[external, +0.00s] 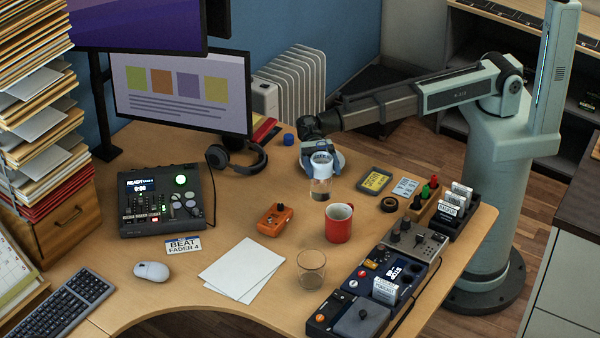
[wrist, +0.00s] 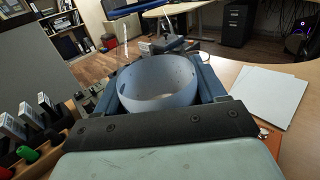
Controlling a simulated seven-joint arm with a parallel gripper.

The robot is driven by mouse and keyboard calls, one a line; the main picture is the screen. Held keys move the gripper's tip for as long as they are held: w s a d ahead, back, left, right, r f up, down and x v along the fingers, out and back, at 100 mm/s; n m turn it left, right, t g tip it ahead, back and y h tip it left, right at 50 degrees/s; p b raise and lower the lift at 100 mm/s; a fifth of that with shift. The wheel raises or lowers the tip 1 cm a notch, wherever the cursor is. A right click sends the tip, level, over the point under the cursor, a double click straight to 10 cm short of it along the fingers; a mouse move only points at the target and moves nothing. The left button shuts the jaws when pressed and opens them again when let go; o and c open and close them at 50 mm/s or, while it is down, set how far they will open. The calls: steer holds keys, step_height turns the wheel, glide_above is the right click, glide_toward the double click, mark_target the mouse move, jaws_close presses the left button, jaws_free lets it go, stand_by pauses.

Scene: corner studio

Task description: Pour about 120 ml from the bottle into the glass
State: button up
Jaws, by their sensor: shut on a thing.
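The bottle (external: 321,187) shows at the back middle of the desk in the external view, with a white upper part, a clear lower part and a little dark liquid at its bottom. It looks about upright; I cannot tell whether its base touches the desk. My gripper (external: 320,155) is shut around its upper part. In the wrist view a pale round band (wrist: 160,95) sits between my blue jaws (wrist: 162,85). The clear glass (external: 311,270) stands upright near the desk's front edge, in front of the bottle and apart from it, and looks empty.
A red mug (external: 339,223) stands between bottle and glass, slightly right. An orange pedal (external: 275,220) and white paper (external: 243,268) lie to the left. A blue cap (external: 288,139) is behind. Dark devices (external: 384,287) line the right edge. A monitor (external: 182,90) stands back left.

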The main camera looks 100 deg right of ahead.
steer(key=w+a+n+g+h, duration=0.35)
steer(key=w+a+g, duration=0.25)
steer(key=w+a, duration=0.3)
steer(key=w+a+n+g+h, duration=0.2)
steer(key=w+a+n+g, duration=0.4)
steer(key=a, duration=0.6)
steer(key=shift+m+y, duration=0.25)
steer(key=shift+m, duration=0.2)
steer(key=shift+w+d+f, duration=0.1)
steer(key=shift+w+f, duration=0.1)
steer(key=shift+f, duration=0.65)
steer(key=shift+w+d+f, duration=0.1)
steer(key=shift+w+f, duration=0.1)
steer(key=shift+f, duration=0.65)
steer(key=shift+w+f, duration=0.2)
steer(key=shift+f, duration=0.65)
steer(key=shift+r, duration=0.1)
